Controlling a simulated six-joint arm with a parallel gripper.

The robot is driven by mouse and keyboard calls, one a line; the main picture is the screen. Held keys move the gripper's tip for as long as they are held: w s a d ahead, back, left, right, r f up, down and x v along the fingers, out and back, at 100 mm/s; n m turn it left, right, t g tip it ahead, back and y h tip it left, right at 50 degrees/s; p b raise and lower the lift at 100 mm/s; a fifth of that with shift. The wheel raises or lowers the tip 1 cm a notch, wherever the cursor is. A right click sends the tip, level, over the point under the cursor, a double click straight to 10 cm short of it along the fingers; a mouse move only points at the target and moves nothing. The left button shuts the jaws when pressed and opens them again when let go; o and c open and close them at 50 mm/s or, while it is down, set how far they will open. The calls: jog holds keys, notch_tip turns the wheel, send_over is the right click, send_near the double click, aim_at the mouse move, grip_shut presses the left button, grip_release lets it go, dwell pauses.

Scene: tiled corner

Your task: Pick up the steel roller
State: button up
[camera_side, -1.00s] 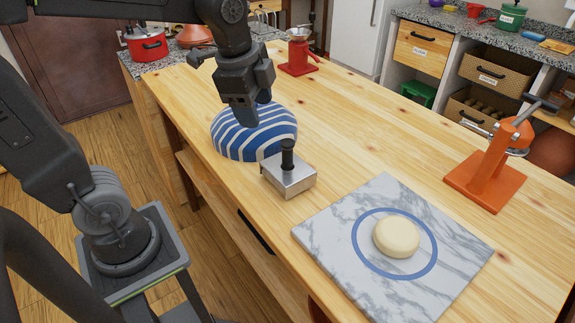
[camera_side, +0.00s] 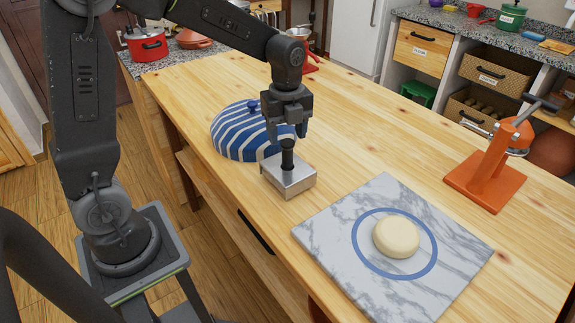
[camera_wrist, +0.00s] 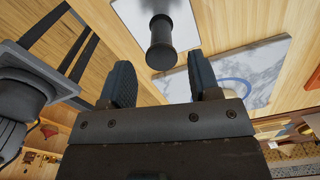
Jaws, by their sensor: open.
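A steel block (camera_side: 290,181) with an upright black handle (camera_side: 287,160) stands on the wooden table; I see no cylinder-shaped roller, and this is the only loose steel piece. My gripper (camera_side: 287,134) is open and points down, right at the top of the handle. In the wrist view the handle (camera_wrist: 160,42) lines up with the gap between my two fingertips (camera_wrist: 159,65), with a gap on each side. I cannot tell whether the fingertips reach below the handle's top. Nothing is held.
A blue-and-white striped dome (camera_side: 238,138) with a knob stands close behind and left of the block. A marble board (camera_side: 340,237) with a blue ring and a pale dough disc (camera_side: 396,237) lies at right front. An orange press (camera_side: 488,172) stands further right. The table between is clear.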

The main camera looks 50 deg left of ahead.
aim_at(288, 154)
jog(key=shift+d+f, duration=0.1)
jog(key=shift+f, duration=3.1)
grip_shut()
jog(key=shift+w, duration=0.1)
